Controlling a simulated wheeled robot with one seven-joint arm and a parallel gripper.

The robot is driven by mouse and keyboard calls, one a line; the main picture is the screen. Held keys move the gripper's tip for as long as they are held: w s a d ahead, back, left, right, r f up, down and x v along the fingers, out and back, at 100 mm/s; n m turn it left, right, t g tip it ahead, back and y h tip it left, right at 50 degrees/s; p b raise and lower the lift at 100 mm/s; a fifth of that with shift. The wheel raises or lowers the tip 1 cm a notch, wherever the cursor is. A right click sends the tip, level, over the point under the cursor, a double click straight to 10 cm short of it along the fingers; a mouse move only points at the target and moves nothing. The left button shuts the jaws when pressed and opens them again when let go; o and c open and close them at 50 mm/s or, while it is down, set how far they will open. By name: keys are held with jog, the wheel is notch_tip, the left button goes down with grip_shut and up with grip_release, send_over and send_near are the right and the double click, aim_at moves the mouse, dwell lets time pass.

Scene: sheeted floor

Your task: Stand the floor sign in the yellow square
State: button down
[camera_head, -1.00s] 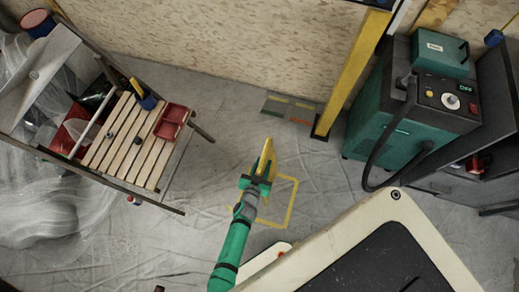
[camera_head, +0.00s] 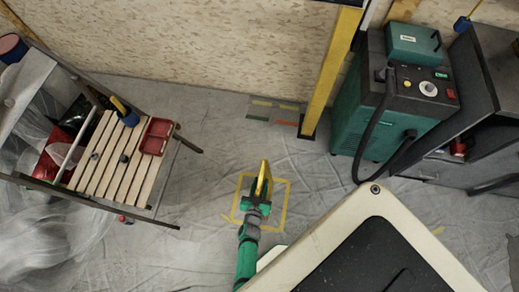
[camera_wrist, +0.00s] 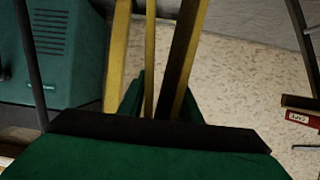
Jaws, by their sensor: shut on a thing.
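The yellow floor sign (camera_head: 264,177) is held in my gripper (camera_head: 258,197) in the head view. It looks narrow from above, and its far tip lies over the far edge of the yellow square. The yellow square (camera_head: 286,206) is a taped outline on the sheeted floor; my gripper and arm cover part of it. In the wrist view the sign (camera_wrist: 187,45) shows as yellow and dark strips rising between my green fingers (camera_wrist: 160,103). Its lower end is hidden there. I cannot tell whether it touches the floor.
A slatted wooden bench (camera_head: 113,155) with a red tray (camera_head: 157,136) stands left. A yellow post (camera_head: 331,75) and a green machine (camera_head: 378,115) with a hose stand at back right. Dark shelving (camera_head: 468,130) is far right. Floor between bench and square is clear.

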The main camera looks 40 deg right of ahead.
jog(key=shift+d+f, duration=0.1)
jog(key=shift+f, duration=0.6)
jog(key=c, duration=1.3)
grip_release()
jog(key=shift+f, duration=0.2)
jog(key=shift+a+r, duration=0.15)
jog(key=shift+a, duration=0.05)
jog(key=s+a+r+n+t+y, duration=0.1)
jog(key=s+a+r, duration=0.3)
jog(key=a+r, duration=0.25)
jog(key=s+a+r+n+t+y, duration=0.1)
jog(key=s+a+r, duration=0.4)
jog(key=a, duration=0.3)
jog(key=s+a+r+n+t+y, duration=0.1)
jog(key=s+a+r+n+y, duration=0.1)
jog(key=r, duration=0.8)
jog(key=s+a+r+n+t+y, duration=0.2)
jog(key=a+r+n+y, duration=0.1)
jog(key=r, duration=0.7)
jog(key=s+a+r+n+t+y, duration=0.1)
jog(key=s+a+r+n+y, duration=0.1)
jog(key=r, duration=0.8)
jog(key=shift+a+r+n+t+y, duration=0.3)
jog(key=shift+a+r+n+y, duration=0.15)
jog(key=shift+y, duration=0.25)
